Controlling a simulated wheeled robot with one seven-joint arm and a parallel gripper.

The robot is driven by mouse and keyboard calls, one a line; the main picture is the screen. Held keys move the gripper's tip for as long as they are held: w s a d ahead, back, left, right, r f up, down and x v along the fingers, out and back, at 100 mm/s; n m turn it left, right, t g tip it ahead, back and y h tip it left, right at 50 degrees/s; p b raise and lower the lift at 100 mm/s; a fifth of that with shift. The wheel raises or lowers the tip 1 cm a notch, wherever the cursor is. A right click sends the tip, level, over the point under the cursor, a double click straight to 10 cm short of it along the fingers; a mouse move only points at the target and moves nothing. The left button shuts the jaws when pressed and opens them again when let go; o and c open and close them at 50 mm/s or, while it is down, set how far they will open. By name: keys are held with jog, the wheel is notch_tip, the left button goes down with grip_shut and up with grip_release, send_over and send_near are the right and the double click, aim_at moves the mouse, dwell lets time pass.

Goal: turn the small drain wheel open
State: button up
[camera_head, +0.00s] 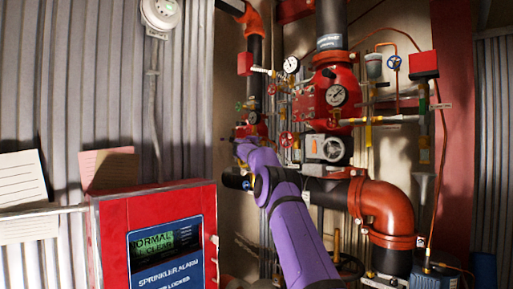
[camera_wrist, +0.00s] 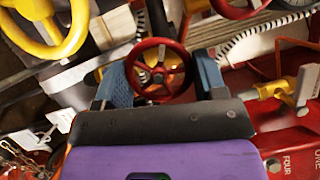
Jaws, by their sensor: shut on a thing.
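A small red handwheel (camera_wrist: 159,71) with spokes and a dark hub is in the middle of the wrist view. My gripper (camera_wrist: 162,82) has its two blue fingers on opposite sides of this wheel, shut on its rim. No label on the wheel is readable, so I cannot confirm from lettering that it is the drain wheel. In the head view my purple arm reaches up to the pipework, and my gripper (camera_head: 241,141) is small and partly hidden at its far end. I cannot make out the held wheel there.
A larger yellow handwheel (camera_wrist: 47,28) is close on the left in the wrist view. A red alarm cabinet (camera_head: 150,194) stands front left in the head view; an orange pipe elbow (camera_head: 391,211) is right.

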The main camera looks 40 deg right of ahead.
jog(key=shift+n+g+y, duration=0.4)
jog(key=shift+n+y, duration=0.2)
jog(key=shift+n, duration=1.2)
jog(key=o, duration=0.9)
jog(key=shift+v, duration=5.45)
